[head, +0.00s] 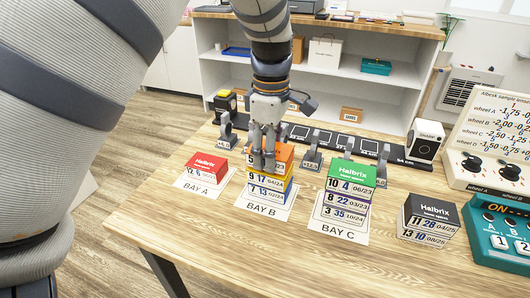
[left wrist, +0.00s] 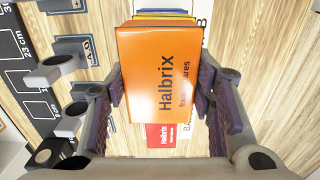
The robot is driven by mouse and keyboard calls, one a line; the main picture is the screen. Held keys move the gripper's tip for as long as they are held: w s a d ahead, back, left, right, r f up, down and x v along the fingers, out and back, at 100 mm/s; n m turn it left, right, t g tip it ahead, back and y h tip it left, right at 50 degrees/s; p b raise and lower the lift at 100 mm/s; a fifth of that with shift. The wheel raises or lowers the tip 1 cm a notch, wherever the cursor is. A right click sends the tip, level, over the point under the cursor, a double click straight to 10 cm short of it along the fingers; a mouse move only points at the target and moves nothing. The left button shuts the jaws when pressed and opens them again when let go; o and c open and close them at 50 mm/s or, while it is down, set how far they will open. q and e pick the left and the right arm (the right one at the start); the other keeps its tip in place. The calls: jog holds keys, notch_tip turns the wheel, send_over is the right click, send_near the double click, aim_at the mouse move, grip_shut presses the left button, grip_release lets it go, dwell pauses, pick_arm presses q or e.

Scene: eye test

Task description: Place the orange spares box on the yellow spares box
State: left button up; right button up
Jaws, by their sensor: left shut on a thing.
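The orange spares box (head: 284,155) is at the top of the stack at BAY B, directly above the yellow spares box (head: 268,178). No clear gap shows between them, but I cannot tell for sure whether they touch. My left gripper (head: 264,163) comes down from above and is shut on the orange box. In the left wrist view the orange box (left wrist: 158,75) sits between the two finger pads of my left gripper (left wrist: 162,90). A thin yellow edge (left wrist: 165,17) shows behind it. The gripper hides part of the orange box. My right gripper is not in view.
A blue box (head: 266,191) is under the yellow one. A red box (head: 207,167) stands at BAY A, a green-topped stack (head: 350,176) at BAY C. A black-topped stack (head: 430,213) is farther right. Lens holders and a ruler strip (head: 330,138) lie behind.

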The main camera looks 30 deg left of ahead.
pick_arm(q)
jog(key=shift+s+f, duration=0.35)
jog(key=shift+s, duration=0.05)
jog(key=shift+s+d+r, duration=0.1)
jog(key=shift+r, duration=0.15)
jog(key=shift+w+f, duration=0.2)
jog(key=shift+w, duration=0.25)
jog(key=o, duration=1.1)
jog(key=shift+o, duration=0.6)
jog(key=shift+s+r, duration=0.1)
jog(key=shift+s, duration=0.05)
notch_tip(320, 180, up, 12)
